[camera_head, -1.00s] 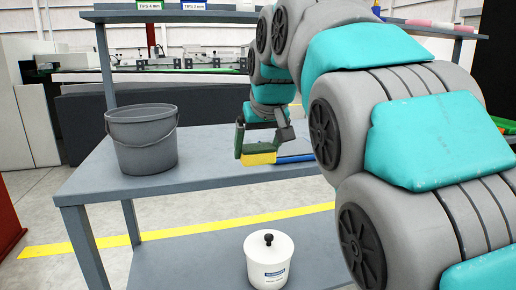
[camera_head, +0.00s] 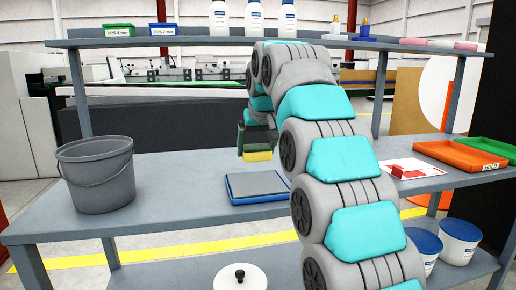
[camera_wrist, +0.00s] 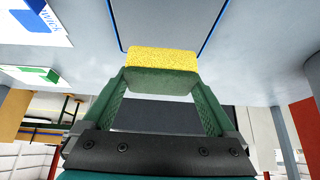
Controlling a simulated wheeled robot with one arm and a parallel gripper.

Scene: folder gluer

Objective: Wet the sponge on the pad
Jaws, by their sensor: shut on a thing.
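A yellow sponge with a dark green side (camera_head: 257,156) is held in my gripper (camera_head: 256,142) above the worktable. In the wrist view the sponge (camera_wrist: 162,62) sits between the two green fingers of my gripper (camera_wrist: 161,76), which are shut on it. The pad (camera_head: 256,184) is a flat grey slab in a blue tray on the table, in front of and below the sponge. The sponge is apart from the pad. Whether the pad's surface is wet I cannot tell.
A grey bucket (camera_head: 97,175) stands at the table's left. A card (camera_head: 409,168) and orange tray (camera_head: 461,155) lie at the right. The upper shelf (camera_head: 215,41) carries bottles and bins.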

